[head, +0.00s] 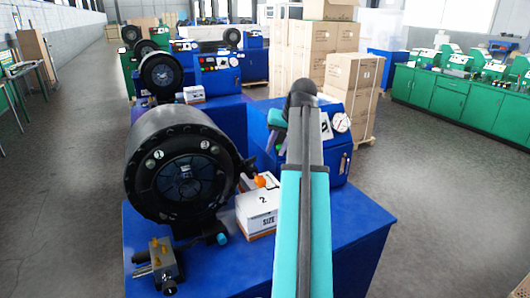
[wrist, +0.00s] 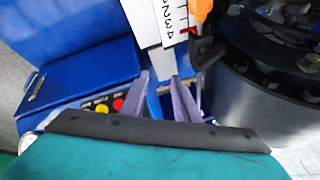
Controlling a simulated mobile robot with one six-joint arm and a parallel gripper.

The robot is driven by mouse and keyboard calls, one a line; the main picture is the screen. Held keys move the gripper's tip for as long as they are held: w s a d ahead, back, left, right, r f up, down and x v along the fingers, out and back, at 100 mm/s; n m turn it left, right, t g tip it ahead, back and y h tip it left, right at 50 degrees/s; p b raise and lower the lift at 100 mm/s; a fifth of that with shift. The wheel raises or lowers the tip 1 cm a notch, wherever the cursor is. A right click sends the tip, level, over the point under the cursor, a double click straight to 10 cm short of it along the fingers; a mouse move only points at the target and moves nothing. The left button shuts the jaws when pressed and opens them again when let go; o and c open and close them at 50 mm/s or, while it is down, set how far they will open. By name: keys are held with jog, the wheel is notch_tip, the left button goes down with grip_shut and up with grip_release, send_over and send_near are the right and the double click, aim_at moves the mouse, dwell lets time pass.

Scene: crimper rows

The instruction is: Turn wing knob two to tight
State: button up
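A large black crimper drum (head: 185,120) stands on the blue bench, with small pale round marks on its face. A small orange part (head: 259,181) sits at its right side, beside a dark fitting; I cannot tell whether it is wing knob two. An orange part (wrist: 201,9) also shows at the top of the wrist view, next to a white scale with numbers (wrist: 172,18) and the black drum (wrist: 262,85). My gripper (wrist: 160,91) is open, its two grey-purple fingers apart with nothing seen gripped.
A white box marked 2 and SIZE (head: 257,211) and a metal fitting (head: 156,265) are on the blue bench (head: 215,275). A blue control cabinet with a gauge (head: 340,122) stands behind my arm. More crimpers and stacked cartons (head: 352,90) stand farther back.

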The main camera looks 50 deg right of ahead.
jog(key=s+d+r+n+t+b, duration=0.3)
jog(key=s+d+n+t+b, duration=0.3)
jog(key=s+d, duration=0.9)
jog(key=shift+d+n+t+h+b, duration=0.3)
jog(key=shift+d+n+t, duration=0.35)
jog(key=shift+n+t, duration=0.3)
jog(key=shift+o, duration=0.4)
jog(key=shift+s+r, duration=0.1)
jog(key=shift+s, duration=0.05)
